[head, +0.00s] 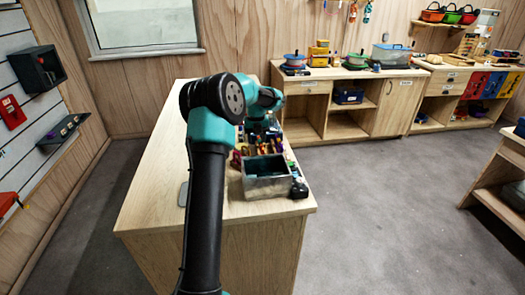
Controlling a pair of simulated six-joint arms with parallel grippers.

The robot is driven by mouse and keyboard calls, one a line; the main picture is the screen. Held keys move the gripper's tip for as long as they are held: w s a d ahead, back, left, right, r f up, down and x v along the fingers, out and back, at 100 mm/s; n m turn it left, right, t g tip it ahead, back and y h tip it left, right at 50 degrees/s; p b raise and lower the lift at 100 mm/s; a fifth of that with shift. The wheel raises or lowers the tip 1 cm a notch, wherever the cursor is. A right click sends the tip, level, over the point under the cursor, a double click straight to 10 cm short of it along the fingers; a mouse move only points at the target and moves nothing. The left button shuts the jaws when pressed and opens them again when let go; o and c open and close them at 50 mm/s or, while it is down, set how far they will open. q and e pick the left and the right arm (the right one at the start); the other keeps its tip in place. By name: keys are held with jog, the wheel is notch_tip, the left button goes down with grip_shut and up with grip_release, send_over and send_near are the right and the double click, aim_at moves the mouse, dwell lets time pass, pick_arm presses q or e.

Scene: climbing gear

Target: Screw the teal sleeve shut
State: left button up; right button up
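My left arm reaches up from the bottom middle of the head view and bends over the wooden table (155,200). My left gripper (258,138) is small and partly hidden by its own arm, low over a cluster of small coloured gear at the table's right side. I cannot tell whether its fingers are open or shut, or whether they hold anything. I cannot pick out the teal sleeve among the small items and my teal arm links. My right gripper is not in view.
A grey open box (268,188) with dark teal contents stands near the table's right front, with a small black item (299,190) beside it. The table's left half is mostly clear. Wooden shelf units (310,108) with gear stand along the back wall, beyond open floor.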

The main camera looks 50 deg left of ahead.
pick_arm(q)
jog(key=shift+f, duration=1.2)
jog(key=shift+w+d, duration=0.4)
jog(key=shift+w, duration=0.2)
jog(key=shift+r, duration=0.1)
jog(key=shift+r, duration=1.35)
jog(key=shift+s+a, duration=0.45)
jog(key=shift+s, duration=0.1)
